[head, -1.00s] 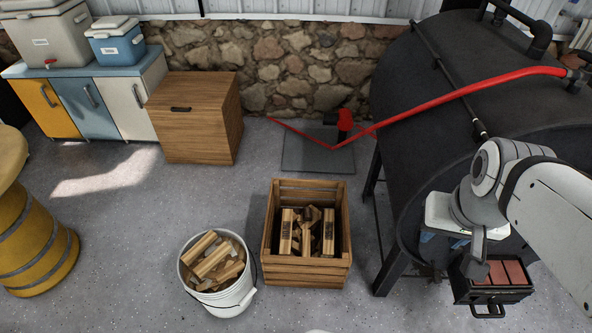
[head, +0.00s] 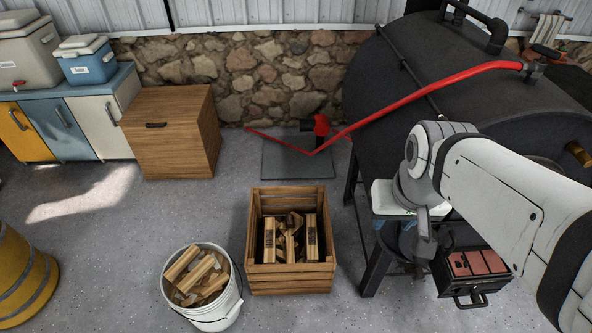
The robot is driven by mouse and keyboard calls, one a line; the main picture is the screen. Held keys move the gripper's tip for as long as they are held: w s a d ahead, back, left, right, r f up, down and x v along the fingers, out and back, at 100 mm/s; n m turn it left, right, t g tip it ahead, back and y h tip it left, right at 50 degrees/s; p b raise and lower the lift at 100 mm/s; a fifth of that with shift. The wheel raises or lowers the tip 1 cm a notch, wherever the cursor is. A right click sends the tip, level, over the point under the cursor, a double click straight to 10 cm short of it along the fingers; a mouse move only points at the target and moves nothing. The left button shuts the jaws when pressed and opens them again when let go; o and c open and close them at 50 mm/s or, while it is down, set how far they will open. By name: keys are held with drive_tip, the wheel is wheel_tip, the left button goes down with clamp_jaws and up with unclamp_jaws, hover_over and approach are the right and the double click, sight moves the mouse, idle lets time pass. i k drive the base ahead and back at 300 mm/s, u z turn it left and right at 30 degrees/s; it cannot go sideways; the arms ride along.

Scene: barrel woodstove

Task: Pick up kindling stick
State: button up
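Split sticks of pale wood (head: 200,273) fill a white bucket (head: 224,314) on the floor at the lower middle of the head view. More wood pieces (head: 291,240), some with dark labels, lie in a slatted wooden crate (head: 291,281) to the bucket's right. I cannot tell which piece is the kindling stick. My white arm comes in from the right, in front of the black barrel stove. My gripper (head: 424,243) hangs down at the arm's end, right of the crate and clear of the wood. Its fingers are not clearly visible.
The black barrel stove (head: 390,100) on metal legs fills the right side. A black box with red blocks (head: 478,263) sits low beside it. A wooden cabinet (head: 170,140) stands back left, a yellow barrel (head: 22,275) far left. Floor left of the bucket is clear.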

sight(290, 259)
drive_tip(key=i, duration=0.95)
drive_tip(key=u, duration=0.05)
